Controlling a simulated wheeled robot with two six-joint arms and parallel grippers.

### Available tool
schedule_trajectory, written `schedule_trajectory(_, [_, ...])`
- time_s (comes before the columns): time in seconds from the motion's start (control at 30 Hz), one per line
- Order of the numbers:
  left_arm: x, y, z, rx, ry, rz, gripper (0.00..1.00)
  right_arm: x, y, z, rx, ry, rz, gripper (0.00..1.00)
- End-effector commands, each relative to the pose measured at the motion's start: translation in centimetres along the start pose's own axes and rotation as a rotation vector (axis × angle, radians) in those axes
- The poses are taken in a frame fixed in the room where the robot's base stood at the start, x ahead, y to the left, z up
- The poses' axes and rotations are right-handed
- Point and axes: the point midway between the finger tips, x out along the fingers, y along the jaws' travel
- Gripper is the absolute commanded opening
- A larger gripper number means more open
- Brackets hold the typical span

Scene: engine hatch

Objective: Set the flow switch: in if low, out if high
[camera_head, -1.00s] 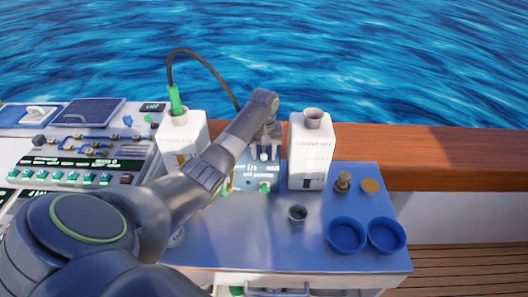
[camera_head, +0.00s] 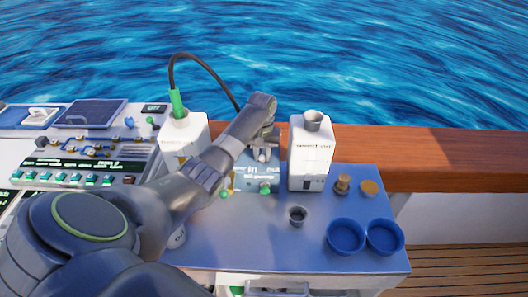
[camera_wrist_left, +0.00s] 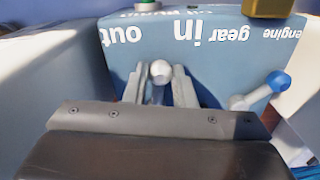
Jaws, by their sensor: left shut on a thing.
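A blue control box (camera_head: 243,183) with white lettering stands on the blue-topped table between two white containers. My left gripper (camera_head: 265,150) reaches over it from above. In the left wrist view, my left gripper's fingers (camera_wrist_left: 160,88) are shut on a small lever with a round silver-white knob (camera_wrist_left: 160,71), below the upside-down words "in" and "out" on the box face (camera_wrist_left: 225,62). The lever's lower part is hidden between the fingers. A second lever with a blue tip (camera_wrist_left: 277,82) stands to the right, apart from the fingers. My right gripper is not in view.
White containers stand left (camera_head: 183,135) and right (camera_head: 310,155) of the box, close to the gripper. A green nozzle with a black hose (camera_head: 177,102) sits in the left one. Blue dishes (camera_head: 346,237) and small caps lie on the table (camera_head: 260,240). A control console (camera_head: 75,165) is at left.

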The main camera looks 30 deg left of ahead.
Motion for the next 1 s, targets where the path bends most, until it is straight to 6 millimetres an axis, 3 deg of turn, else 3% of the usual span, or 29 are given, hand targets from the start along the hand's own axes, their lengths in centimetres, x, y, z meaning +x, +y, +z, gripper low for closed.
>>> schedule_trajectory(0.1, [-0.5, -0.6, -0.1, 0.087, 0.000, 0.000, 0.01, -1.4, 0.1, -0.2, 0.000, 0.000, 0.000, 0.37])
schedule_trajectory(0.4, [-0.3, -1.9, -0.4, 0.344, 0.002, -0.001, 0.01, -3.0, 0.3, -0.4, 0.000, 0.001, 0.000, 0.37])
schedule_trajectory(1.0, [-0.2, -3.4, -1.3, 0.654, 0.004, -0.002, 0.01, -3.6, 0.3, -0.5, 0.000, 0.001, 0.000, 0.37])
